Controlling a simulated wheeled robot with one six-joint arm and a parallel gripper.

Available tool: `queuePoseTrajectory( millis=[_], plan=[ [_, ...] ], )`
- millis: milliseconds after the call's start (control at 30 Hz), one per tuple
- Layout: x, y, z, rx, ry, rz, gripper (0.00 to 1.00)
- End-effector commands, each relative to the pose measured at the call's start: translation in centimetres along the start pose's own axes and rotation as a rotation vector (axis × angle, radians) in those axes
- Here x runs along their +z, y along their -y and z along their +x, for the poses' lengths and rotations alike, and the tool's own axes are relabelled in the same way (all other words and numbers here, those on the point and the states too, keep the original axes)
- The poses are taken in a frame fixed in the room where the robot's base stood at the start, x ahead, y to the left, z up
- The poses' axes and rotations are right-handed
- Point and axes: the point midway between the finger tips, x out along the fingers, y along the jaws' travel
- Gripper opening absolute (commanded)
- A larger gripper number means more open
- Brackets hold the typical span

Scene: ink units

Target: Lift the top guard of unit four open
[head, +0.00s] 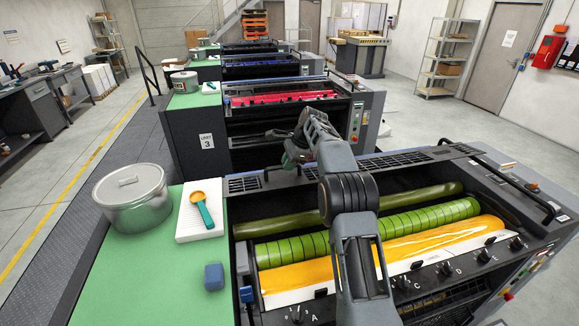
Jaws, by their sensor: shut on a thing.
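The near unit, with yellow ink (385,248) and green rollers (375,228), stands in front; I cannot read a number on it. A dark slotted panel, which I take for its top guard (395,161), runs along its far side. The rollers and ink lie uncovered in front of it. My arm reaches over the rollers from the near side. My gripper (291,164) is at the panel's far edge, left of its middle, and is shut on the guard. The fingertips are small and partly hidden, so the exact grip point is unclear.
A lidded metal tin (131,200), a white pad (200,212) with a teal-handled scoop (203,212) and a blue block (213,277) sit on the green side top (150,275). Unit 3 (206,142) stands close behind. A black rail (510,184) lines the near unit's right side.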

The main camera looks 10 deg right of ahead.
Motion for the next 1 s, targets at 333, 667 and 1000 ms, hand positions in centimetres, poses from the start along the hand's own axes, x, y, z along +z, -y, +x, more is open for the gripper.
queuePoseTrajectory(
  millis=[333, 667, 1000],
  plan=[
    [-0.4, -0.1, 1.0, 0.008, -0.002, 0.002, 0.00],
    [-0.4, -0.1, 0.6, 0.004, -0.002, 0.004, 0.42],
    [-0.4, 0.0, -0.8, 0.001, -0.002, 0.005, 0.42]
  ],
)
